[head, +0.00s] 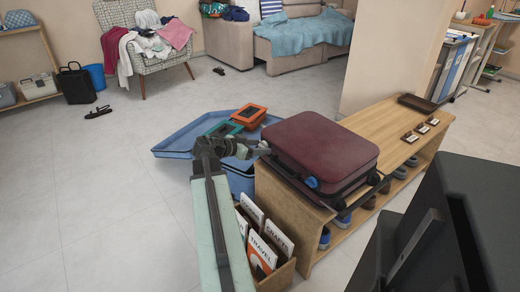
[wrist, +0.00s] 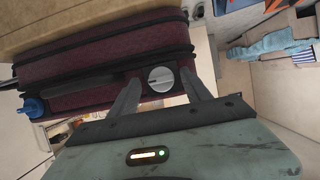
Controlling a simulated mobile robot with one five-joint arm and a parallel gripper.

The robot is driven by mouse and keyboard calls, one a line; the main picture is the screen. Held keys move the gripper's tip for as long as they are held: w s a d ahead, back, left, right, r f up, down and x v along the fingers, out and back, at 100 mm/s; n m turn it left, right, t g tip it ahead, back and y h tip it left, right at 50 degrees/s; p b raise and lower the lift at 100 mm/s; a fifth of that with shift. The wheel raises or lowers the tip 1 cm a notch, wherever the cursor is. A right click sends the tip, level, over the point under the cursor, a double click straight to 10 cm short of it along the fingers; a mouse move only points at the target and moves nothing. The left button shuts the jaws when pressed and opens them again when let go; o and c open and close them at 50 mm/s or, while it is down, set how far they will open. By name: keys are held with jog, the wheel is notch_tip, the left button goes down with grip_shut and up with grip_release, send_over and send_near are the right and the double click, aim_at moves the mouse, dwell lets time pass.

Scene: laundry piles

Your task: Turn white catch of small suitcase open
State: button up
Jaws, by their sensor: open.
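The small maroon suitcase (head: 318,142) lies flat on the wooden bench at the right of my arm. Its side fills the upper left of the wrist view (wrist: 100,62). The round white catch (wrist: 161,78) is on that side, with a slot line across its face. My gripper (wrist: 160,76) is open, with one finger on each side of the white catch in the picture; I cannot tell whether they touch it. In the head view my gripper (head: 250,148) is at the suitcase's left end, and the white catch is hidden there. A blue catch (head: 311,183) is at the near corner; it also shows in the wrist view (wrist: 33,107).
The wooden bench (head: 395,127) holds shoes below and small labelled trays on top. A blue tray (head: 172,146) with frames lies left of it. A magazine box (head: 283,275) stands in front. Open tiled floor (head: 90,190) is at left.

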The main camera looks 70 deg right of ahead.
grip_shut()
jog(key=shift+s+d+r, duration=0.1)
jog(key=shift+d, duration=0.25)
jog(key=shift+a+f, duration=0.15)
jog(key=shift+f, duration=0.05)
jog(key=shift+a+n+g, duration=0.1)
jog(key=shift+n+g, duration=0.2)
jog(key=shift+n, duration=0.1)
jog(key=shift+w+f+n+g+y+b, duration=0.15)
jog(key=shift+n+g+b, duration=1)
jog(key=shift+n+b, duration=0.75)
jog(key=shift+w+f+n+g+y+b, duration=0.15)
jog(key=shift+n+g+b, duration=1.15)
jog(key=shift+n, duration=1)
jog(key=shift+w+f+n+g+y+b, duration=0.15)
jog(key=shift+n+g+b, duration=0.9)
jog(key=shift+n+b, duration=0.9)
jog(key=shift+s+r+n, duration=0.1)
jog(key=shift+n, duration=0.15)
